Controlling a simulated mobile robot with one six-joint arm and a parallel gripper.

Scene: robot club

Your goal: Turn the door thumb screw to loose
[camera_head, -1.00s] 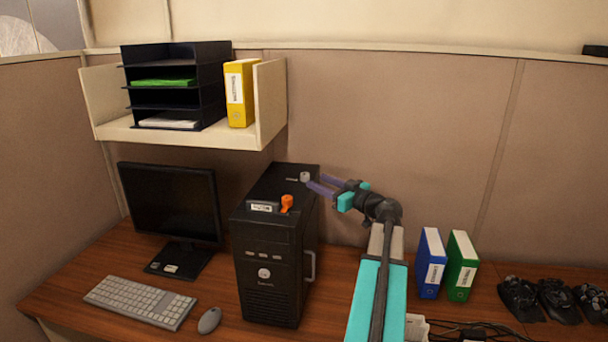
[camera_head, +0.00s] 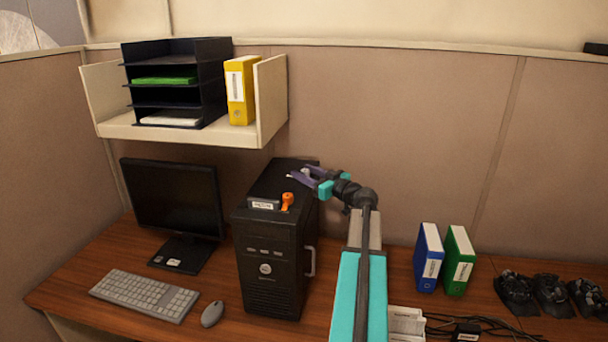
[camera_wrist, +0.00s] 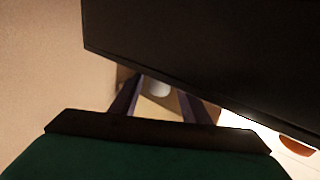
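The black computer case (camera_head: 268,262) stands upright on the desk. A small grey knob (camera_head: 306,172), which looks like the thumb screw, sits on its top towards the back. My gripper (camera_head: 297,172) is at that knob, its two purple fingers spread to either side of it. In the wrist view, a pale grey round piece (camera_wrist: 158,88) shows between the fingers of my gripper (camera_wrist: 159,84), with a gap that looks clear of both. Contact cannot be made out. The knob's turn position is too small to read.
An orange knob (camera_head: 287,201) and a white label (camera_head: 264,205) are on the case top near the front. The monitor (camera_head: 172,200) stands to the left. A shelf (camera_head: 190,135) hangs above at left. Blue (camera_head: 428,260) and green binders (camera_head: 459,262) stand to the right.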

